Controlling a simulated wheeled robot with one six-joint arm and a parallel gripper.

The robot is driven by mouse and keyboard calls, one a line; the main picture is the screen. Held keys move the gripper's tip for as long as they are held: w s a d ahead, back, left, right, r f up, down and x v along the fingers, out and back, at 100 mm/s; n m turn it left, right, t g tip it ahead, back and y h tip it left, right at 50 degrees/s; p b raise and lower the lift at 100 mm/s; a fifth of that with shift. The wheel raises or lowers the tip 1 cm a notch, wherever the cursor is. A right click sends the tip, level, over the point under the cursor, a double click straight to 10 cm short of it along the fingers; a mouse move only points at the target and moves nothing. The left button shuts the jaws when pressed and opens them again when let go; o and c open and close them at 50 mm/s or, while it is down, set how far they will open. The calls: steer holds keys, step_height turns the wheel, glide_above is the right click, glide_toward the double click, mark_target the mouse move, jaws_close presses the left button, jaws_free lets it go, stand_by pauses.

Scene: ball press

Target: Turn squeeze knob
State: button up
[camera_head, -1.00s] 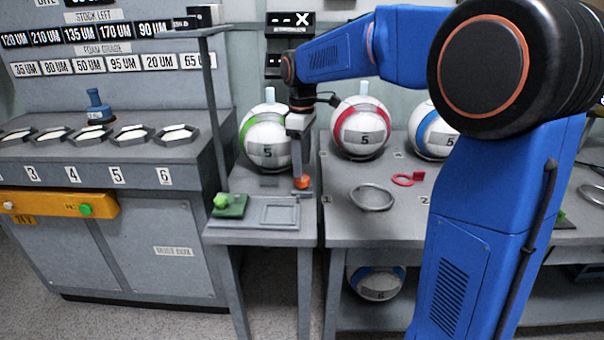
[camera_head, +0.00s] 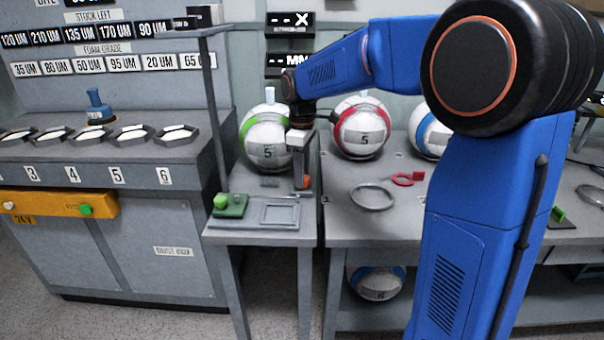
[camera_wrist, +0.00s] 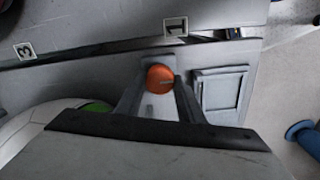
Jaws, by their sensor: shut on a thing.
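The squeeze knob is likely the orange round knob (camera_wrist: 160,78) between my fingers in the wrist view. In the head view the orange knob (camera_head: 306,182) shows low on the small grey table, partly hidden by my gripper. My gripper (camera_head: 301,180) points down over it. In the wrist view my gripper (camera_wrist: 158,95) has one finger on each side of the knob and is shut on it. A thin dark mark shows on the knob's face. The ball with the green band (camera_head: 265,138) stands just behind my gripper.
The red-banded ball (camera_head: 360,128), a grey ring (camera_head: 372,208) and a red clip (camera_head: 408,179) are on the table to the right. A thin post (camera_head: 215,125) stands left.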

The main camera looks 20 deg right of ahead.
steer(key=shift+m, duration=0.3)
steer(key=m, duration=1.3)
stand_by(0.6)
steer(key=o, duration=1.1)
steer(key=shift+c, duration=0.2)
step_height(320, 180, up, 18)
steer(key=shift+f, duration=0.25)
steer(key=shift+s, duration=0.1)
